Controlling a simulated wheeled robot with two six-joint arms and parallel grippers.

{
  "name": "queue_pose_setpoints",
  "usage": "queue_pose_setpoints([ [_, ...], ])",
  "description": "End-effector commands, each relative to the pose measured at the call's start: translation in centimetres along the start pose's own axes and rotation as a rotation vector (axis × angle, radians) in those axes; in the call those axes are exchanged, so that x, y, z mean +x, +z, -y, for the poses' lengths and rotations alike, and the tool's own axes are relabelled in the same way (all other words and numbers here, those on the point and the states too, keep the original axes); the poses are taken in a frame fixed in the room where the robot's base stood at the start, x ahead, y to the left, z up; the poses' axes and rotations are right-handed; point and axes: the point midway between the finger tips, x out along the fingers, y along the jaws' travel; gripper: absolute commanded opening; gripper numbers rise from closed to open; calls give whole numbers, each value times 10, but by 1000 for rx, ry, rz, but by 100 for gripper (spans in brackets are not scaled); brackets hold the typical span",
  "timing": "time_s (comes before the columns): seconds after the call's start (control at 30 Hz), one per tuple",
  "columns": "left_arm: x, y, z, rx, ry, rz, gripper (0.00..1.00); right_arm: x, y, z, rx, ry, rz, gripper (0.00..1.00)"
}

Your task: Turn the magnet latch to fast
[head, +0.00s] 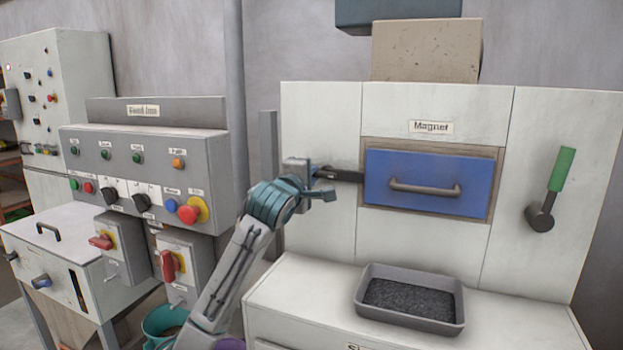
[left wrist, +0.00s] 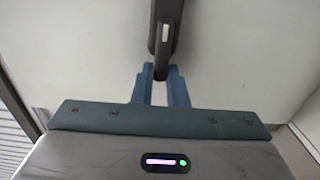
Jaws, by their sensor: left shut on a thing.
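The magnet latch (head: 348,175) is a dark bar lying about level at the left edge of the blue magnet drawer (head: 425,188). It also shows in the left wrist view (left wrist: 166,30) as a dark bar with a pale mark, running down to the fingers. My left gripper (head: 322,185) is at the left end of the latch. In the left wrist view its two blue fingers (left wrist: 161,78) are shut on the latch's narrow end. The exact contact is small and partly hidden by the fingers. My right gripper is in neither view.
A grey tray of dark pellets (head: 412,300) stands on the white ledge below the drawer. A green-handled lever (head: 561,170) is on the right panel. A control panel (head: 140,165) with buttons and red switches stands at the left.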

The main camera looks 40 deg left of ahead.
Motion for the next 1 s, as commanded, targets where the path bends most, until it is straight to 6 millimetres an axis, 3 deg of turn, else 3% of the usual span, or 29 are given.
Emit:
queue_pose_setpoints([
  [0.37,0,0,2,-6,-4,0,0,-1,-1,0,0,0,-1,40],
  [0.4,0,0,2,-6,-4,0,15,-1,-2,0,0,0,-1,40],
  [0.5,0,0,2,-6,-3,0,34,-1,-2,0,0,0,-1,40],
  [0.83,-2,0,1,-4,-2,0,35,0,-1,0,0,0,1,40],
  [1.0,-21,-1,3,-1,0,-1,35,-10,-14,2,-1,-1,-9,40],
])
